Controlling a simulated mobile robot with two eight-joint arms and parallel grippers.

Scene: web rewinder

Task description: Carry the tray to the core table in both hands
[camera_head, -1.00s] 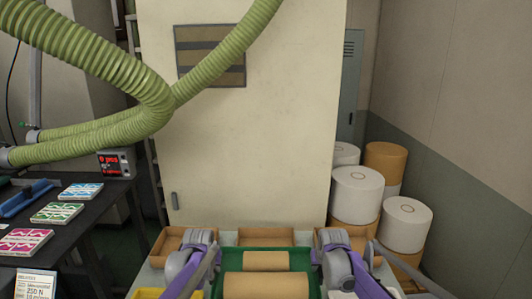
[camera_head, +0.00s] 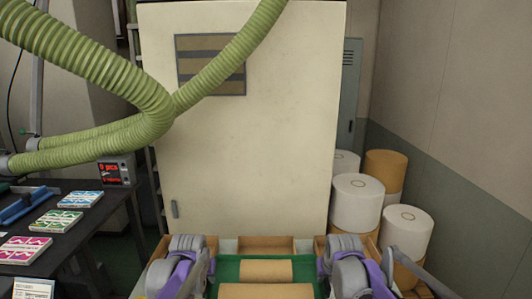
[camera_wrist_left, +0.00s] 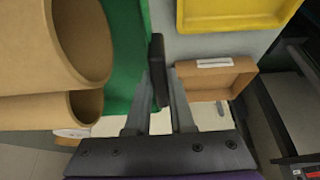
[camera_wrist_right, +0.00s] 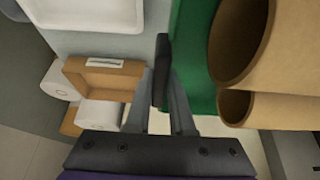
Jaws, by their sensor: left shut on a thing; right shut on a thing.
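The green tray (camera_head: 229,272) is at the bottom middle of the head view, with two brown cardboard cores (camera_head: 266,270) lying across it. My left gripper (camera_wrist_left: 160,95) is shut on a dark handle at the tray's left side. My right gripper (camera_wrist_right: 162,95) is shut on the matching dark handle at the right side. The tray looks level. It is over or on a pale grey table top (camera_head: 229,244), likely the core table; I cannot tell whether they touch. The tray's front is cut off by the frame.
Brown open boxes (camera_head: 267,243) line the table's back edge. A yellow bin (camera_wrist_left: 235,12) is left of the tray, a white bin (camera_wrist_right: 85,15) right. A tall cream cabinet (camera_head: 255,150) stands behind. White rolls (camera_head: 356,200) stand at right; a dark side table (camera_head: 80,228) is at left.

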